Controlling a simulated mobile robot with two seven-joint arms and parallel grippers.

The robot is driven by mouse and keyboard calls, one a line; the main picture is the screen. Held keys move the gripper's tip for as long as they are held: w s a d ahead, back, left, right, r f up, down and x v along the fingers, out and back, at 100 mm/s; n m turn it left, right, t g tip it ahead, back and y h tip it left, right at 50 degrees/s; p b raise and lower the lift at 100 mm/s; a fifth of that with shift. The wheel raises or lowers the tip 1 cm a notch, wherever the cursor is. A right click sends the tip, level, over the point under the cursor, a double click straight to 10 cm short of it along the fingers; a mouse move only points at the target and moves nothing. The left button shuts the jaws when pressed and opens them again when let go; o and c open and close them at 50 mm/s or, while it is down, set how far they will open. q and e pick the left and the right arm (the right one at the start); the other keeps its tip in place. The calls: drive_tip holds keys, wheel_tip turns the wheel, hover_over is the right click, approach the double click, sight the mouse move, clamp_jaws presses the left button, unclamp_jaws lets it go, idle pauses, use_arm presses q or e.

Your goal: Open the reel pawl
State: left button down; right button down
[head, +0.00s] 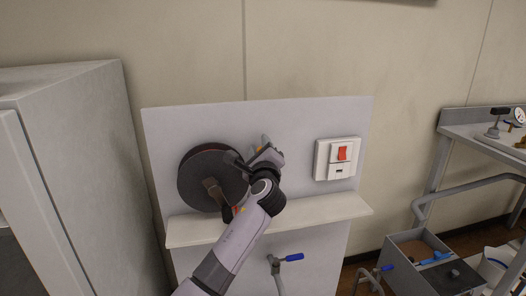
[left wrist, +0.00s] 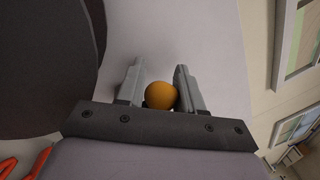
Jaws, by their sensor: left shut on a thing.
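A dark round reel (head: 205,170) is mounted on an upright pale panel (head: 290,120) in the head view. Its dark edge also fills the left of the left wrist view (left wrist: 40,60). My left gripper (head: 264,151) is at the reel's right side, in front of the panel. In the left wrist view its two grey fingers (left wrist: 158,80) are closed about a round orange knob (left wrist: 161,96). The knob appears to belong to the reel pawl. The pawl's arm is hidden by my gripper, so I cannot tell its position. My right gripper is not in view.
A white switch box (head: 338,158) with a red rocker is right of the reel. A narrow shelf (head: 320,209) runs below. A blue-handled valve (head: 290,257) is under it. A grey cabinet (head: 85,170) stands at left, a grey bin (head: 405,250) at lower right.

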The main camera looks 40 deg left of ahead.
use_arm(q)
drive_tip(key=shift+d, duration=0.1)
idle(0.4)
drive_tip(key=c, duration=0.8)
unclamp_jaws()
drive_tip(key=v, duration=0.7)
